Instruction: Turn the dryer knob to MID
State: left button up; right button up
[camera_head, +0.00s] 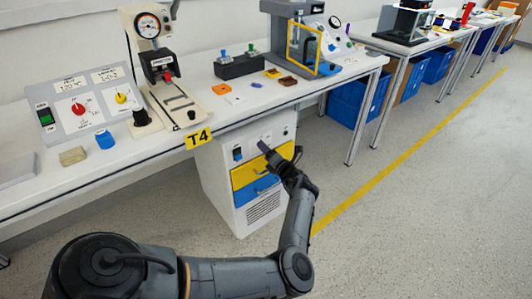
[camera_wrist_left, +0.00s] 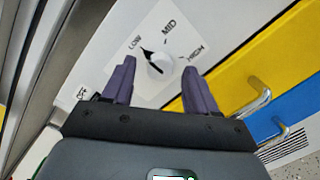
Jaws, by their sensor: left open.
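The dryer is a white cabinet (camera_head: 216,185) under the bench, with a yellow drawer above a blue drawer. Its white knob (camera_wrist_left: 157,63) shows in the left wrist view on a panel marked LOW, MID and HIGH. The knob's black pointer is turned toward LOW. My left gripper (camera_head: 266,150) is open in front of the dryer's upper panel. In the left wrist view its two purple fingers (camera_wrist_left: 158,76) stand apart, with the knob between them in the picture. I cannot tell whether they touch the knob. In the head view the knob is hidden or too small to make out. My right gripper is not in view.
Bar handles (camera_wrist_left: 258,103) stick out from the drawers beside the panel. The bench (camera_head: 120,166) overhangs the dryer and carries a switch panel (camera_head: 80,108), a dial press and small blocks. The floor (camera_head: 400,220) right of the dryer is clear.

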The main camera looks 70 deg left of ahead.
pick_arm(q)
jog(key=shift+a, duration=0.3)
jog(key=shift+c, duration=0.2)
jog(key=c, duration=1)
jog(key=shift+r+m, duration=0.1)
jog(key=shift+m, duration=0.3)
jog(key=shift+m+h+p, duration=0.4)
jog(key=shift+m+p, duration=0.95)
jog(key=shift+m, duration=3.75)
jog(key=shift+g, duration=0.3)
